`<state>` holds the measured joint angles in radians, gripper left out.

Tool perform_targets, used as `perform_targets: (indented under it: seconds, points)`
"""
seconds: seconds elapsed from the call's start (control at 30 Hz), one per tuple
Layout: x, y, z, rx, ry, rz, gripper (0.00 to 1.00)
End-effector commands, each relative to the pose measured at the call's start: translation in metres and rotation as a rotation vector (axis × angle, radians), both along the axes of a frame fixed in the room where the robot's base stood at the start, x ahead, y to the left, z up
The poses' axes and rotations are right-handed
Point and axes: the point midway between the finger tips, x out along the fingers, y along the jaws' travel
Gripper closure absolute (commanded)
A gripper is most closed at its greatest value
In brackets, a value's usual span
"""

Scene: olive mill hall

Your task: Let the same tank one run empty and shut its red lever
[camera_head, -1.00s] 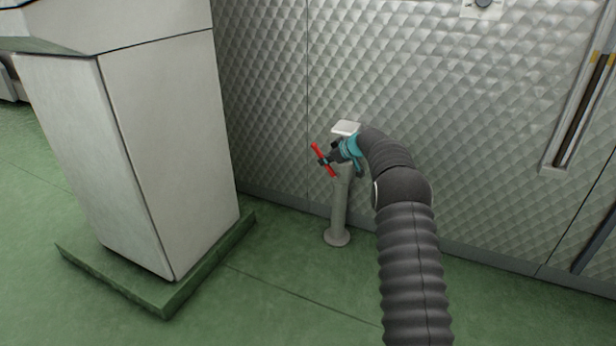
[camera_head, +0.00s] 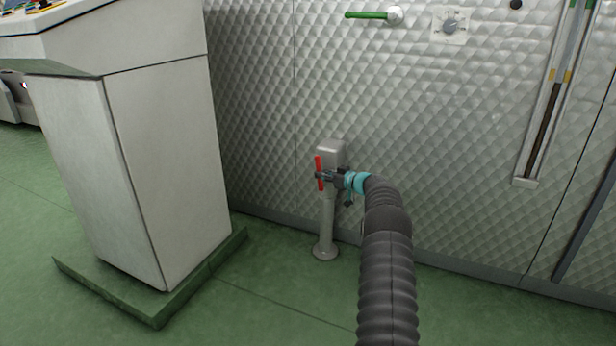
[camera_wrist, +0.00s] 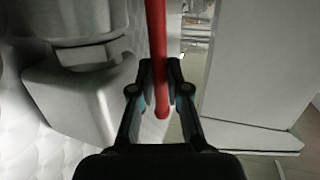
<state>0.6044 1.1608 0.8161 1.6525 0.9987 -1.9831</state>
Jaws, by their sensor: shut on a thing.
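The red lever (camera_head: 319,166) stands near upright at the top of a short grey post (camera_head: 326,225) by the quilted metal tank wall (camera_head: 430,130). My gripper (camera_head: 323,176) is shut on the lever near its middle. In the wrist view the red bar (camera_wrist: 158,45) runs between my two fingers (camera_wrist: 155,85), with its rounded end showing. A sight tube (camera_head: 543,115) at the right of the wall shows a dark column up to just below yellow marks. I cannot see which tank number this is.
A pale console cabinet (camera_head: 165,170) on a green plinth (camera_head: 150,308) stands left of the post. Green floor (camera_head: 270,300) is clear between cabinet and post.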

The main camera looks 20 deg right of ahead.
Motion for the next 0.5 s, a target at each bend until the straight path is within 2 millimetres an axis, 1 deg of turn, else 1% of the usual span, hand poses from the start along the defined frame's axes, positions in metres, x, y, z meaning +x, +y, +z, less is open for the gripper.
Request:
perform_targets:
  seconds: [0.03, 0.4, 0.43, 0.47, 0.5]
  points:
    - [-0.0009, -0.0009, 0.0052, 0.004, -0.009, 0.003, 1.00]
    - [-0.0040, -0.0077, 0.0052, 0.006, -0.011, -0.004, 1.00]
    - [-0.0041, -0.0079, 0.0051, 0.006, -0.011, -0.004, 0.80]
    - [-0.0041, -0.0079, 0.0051, 0.006, -0.011, -0.004, 0.72]
    - [-0.0041, -0.0080, 0.0048, 0.006, -0.010, -0.005, 0.62]
